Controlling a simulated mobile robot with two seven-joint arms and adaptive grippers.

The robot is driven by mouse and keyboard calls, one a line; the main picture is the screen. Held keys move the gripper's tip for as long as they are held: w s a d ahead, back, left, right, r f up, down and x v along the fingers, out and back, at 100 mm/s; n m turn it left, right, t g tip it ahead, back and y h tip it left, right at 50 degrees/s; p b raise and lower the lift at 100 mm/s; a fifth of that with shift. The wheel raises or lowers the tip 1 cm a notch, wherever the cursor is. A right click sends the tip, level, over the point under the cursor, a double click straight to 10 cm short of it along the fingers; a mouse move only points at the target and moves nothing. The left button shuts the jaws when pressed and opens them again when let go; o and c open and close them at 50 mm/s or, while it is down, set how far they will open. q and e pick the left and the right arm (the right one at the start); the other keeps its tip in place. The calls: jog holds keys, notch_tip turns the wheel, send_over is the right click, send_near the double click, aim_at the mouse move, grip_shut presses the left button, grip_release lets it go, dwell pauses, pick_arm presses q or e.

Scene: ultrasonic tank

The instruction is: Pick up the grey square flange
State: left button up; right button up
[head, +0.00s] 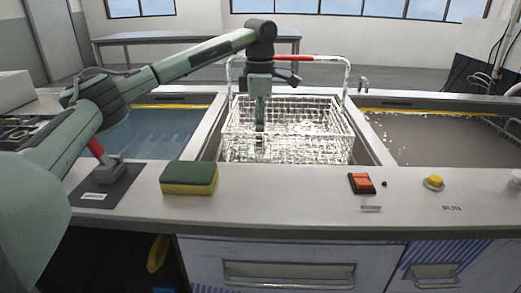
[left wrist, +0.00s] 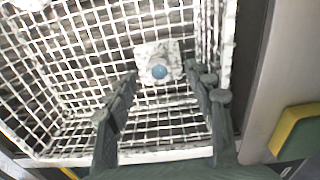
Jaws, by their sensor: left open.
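The grey square flange (left wrist: 174,50) lies in the white wire basket (left wrist: 85,27) in the left wrist view. It is a pale, speckled square plate with a round bluish middle. My left gripper (left wrist: 168,82) is open, with its two fingers spread and the flange ahead of the gap between the tips, not held. In the head view my left gripper (head: 259,125) points down into the basket (head: 338,157), which has a red-gripped handle (head: 315,58). I cannot make out the flange clearly in the head view. My right gripper is not in view.
A green and yellow sponge (head: 188,178) lies on the front counter. A red-handled lever (head: 98,150) stands at left, and an orange switch (head: 361,183) and yellow button (head: 433,182) sit at right. Liquid-filled tanks (head: 165,133) flank the basket. Its wire walls surround my fingers.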

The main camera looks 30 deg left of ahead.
pick_arm(q)
jog(key=shift+f, duration=0.7)
grip_shut()
jog(key=shift+r, duration=0.15)
